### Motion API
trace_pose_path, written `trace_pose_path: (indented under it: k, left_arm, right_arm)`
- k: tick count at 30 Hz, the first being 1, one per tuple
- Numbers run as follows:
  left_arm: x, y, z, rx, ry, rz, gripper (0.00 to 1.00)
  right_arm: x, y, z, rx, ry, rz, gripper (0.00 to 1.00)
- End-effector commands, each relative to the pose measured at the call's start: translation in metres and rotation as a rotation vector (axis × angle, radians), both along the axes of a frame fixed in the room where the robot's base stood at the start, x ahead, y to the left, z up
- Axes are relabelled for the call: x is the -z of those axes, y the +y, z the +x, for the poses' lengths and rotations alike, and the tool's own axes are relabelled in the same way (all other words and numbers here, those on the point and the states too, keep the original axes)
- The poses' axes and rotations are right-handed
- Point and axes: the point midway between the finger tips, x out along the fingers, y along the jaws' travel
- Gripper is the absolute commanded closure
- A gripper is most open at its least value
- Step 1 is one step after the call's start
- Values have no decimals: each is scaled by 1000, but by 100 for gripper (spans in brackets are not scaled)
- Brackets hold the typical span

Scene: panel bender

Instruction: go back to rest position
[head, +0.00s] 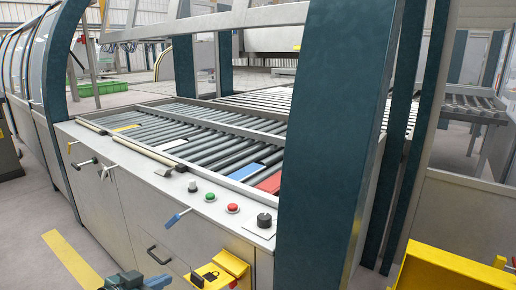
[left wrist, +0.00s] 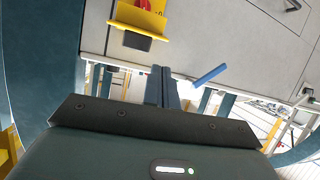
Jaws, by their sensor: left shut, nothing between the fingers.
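My left gripper (head: 137,281) shows at the bottom edge of the head view, in front of the machine's grey front panel (head: 150,215). In the left wrist view its fingers (left wrist: 162,84) are together, with nothing between them. They point toward the grey panel, near a blue-handled lever (left wrist: 209,75) and a yellow box (left wrist: 140,19), and hold neither. My right gripper is in neither view.
The blue lever (head: 177,217) and yellow lock box (head: 222,270) stick out from the panel. A dark teal post (head: 325,140) stands at right centre. A yellow object (head: 440,268) is at lower right. Open floor (head: 35,225) lies at left.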

Motion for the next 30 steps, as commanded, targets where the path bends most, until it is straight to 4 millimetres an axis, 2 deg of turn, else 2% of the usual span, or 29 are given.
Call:
trace_pose_path:
  k: [1, 3, 5, 7, 9, 12, 15, 20, 30]
  left_arm:
    - [23, -7, -17, -24, 38, 7, 100]
    - [52, -15, -42, -64, 77, 23, 100]
    - [77, -25, -68, -98, 110, 36, 100]
    - [101, -37, -104, -135, 142, 52, 100]
    - [117, -48, -138, -165, 162, 65, 100]
    - [129, -62, -179, -193, 176, 75, 100]
    - [133, -72, -207, -206, 183, 80, 100]
    - [134, -79, -224, -212, 182, 84, 100]
    - [135, -79, -224, -211, 182, 86, 100]
  right_arm:
    - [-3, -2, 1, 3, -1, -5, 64]
    - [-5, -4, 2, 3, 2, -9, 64]
    - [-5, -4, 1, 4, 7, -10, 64]
    - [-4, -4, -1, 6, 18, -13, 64]
    - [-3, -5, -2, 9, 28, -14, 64]
    - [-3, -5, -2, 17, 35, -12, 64]
    - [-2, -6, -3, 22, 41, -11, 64]
    - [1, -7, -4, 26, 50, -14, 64]
    - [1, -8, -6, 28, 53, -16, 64]
